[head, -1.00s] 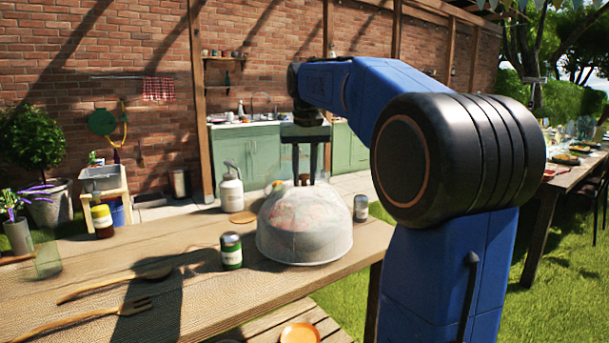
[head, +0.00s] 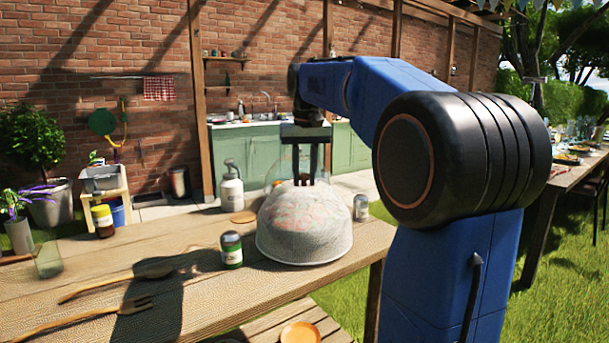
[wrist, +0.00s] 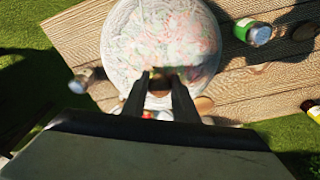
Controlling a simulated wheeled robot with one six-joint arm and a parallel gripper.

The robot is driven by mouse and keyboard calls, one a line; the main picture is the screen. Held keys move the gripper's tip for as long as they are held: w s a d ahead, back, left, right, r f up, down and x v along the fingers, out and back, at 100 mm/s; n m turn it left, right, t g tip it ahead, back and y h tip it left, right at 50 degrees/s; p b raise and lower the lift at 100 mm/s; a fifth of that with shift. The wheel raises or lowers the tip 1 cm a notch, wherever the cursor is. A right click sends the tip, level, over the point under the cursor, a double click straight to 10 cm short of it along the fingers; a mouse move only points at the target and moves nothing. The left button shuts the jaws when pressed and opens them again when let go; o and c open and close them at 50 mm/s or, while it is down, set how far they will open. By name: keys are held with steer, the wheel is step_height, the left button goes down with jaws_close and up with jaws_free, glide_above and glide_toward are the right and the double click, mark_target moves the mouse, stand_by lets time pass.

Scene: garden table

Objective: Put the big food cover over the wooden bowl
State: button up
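The big food cover (head: 304,228) is a pale, see-through dome standing upright near the right end of the wooden table. Blurred pink and green colours show on or through it, and it also shows in the wrist view (wrist: 150,40). My gripper (head: 305,182) points straight down at the top of the dome. In the wrist view its two fingers (wrist: 163,76) stand on either side of a brown knob at the cover's top. I cannot tell whether they press on it. I cannot make out the wooden bowl; the cover may hide it.
A green-labelled jar (head: 231,250) stands close left of the cover and a can (head: 361,207) close right. A white pump bottle (head: 231,188) and a cork disc (head: 243,217) are behind. A wooden spoon (head: 115,283) and fork (head: 85,320) lie front left.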

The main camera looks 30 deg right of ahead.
steer(key=shift+o, duration=1)
steer(key=shift+f, duration=0.95)
steer(key=shift+o, duration=0.2)
steer(key=shift+r, duration=0.4)
steer(key=shift+o, duration=0.3)
step_height(320, 180, up, 18)
steer(key=s, duration=0.2)
steer(key=shift+s+a, duration=0.2)
steer(key=shift+a, duration=0.25)
steer(key=shift+r, duration=0.1)
steer(key=s+a+f+n+t, duration=0.1)
steer(key=s+a+f, duration=0.4)
steer(key=s+f, duration=0.4)
steer(key=s+a+f+n+t, duration=0.1)
steer(key=s+a+f, duration=0.3)
steer(key=s+f, duration=0.5)
steer(key=s+a+f+n+t, duration=0.1)
steer(key=s+a+f, duration=0.4)
steer(key=f, duration=1.9)
steer(key=s+n, duration=0.1)
steer(key=s, duration=0.3)
steer(key=shift+a+f+n+y, duration=0.2)
steer(key=shift+a+n+y, duration=0.1)
steer(key=shift+s, duration=0.1)
